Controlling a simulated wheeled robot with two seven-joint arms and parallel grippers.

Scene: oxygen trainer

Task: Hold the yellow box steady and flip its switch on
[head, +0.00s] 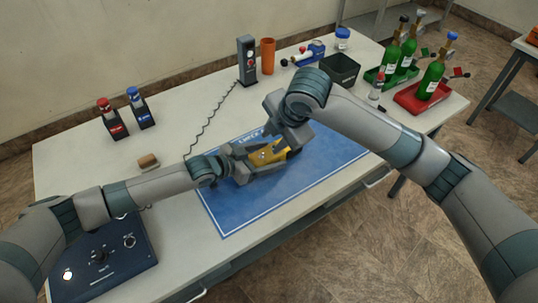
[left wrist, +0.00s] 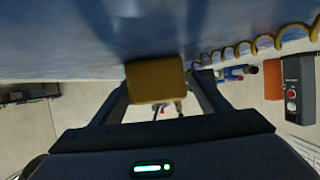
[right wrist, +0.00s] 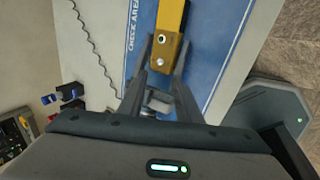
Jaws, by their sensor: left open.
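The yellow box (head: 268,153) lies on the blue mat (head: 228,214), partly hidden by both my grippers. My left gripper (head: 234,160) is open at the box's left side. In the left wrist view an end of the yellow box (left wrist: 155,82) shows between my left fingers (left wrist: 162,85). My right gripper (head: 285,142) is at the box from above. In the right wrist view the box (right wrist: 168,48) lies at my right fingertips (right wrist: 166,45), with a round silver part on its face. My right fingers stand apart; whether they grip the box is unclear. I cannot tell the switch's position.
A grey charger-like unit (head: 246,62) with a coiled cord and an orange cup (head: 267,56) stand behind. A black bin (head: 340,69) and green bottles (head: 432,80) in trays are at the right. A blue control panel (head: 104,259) is at the front left.

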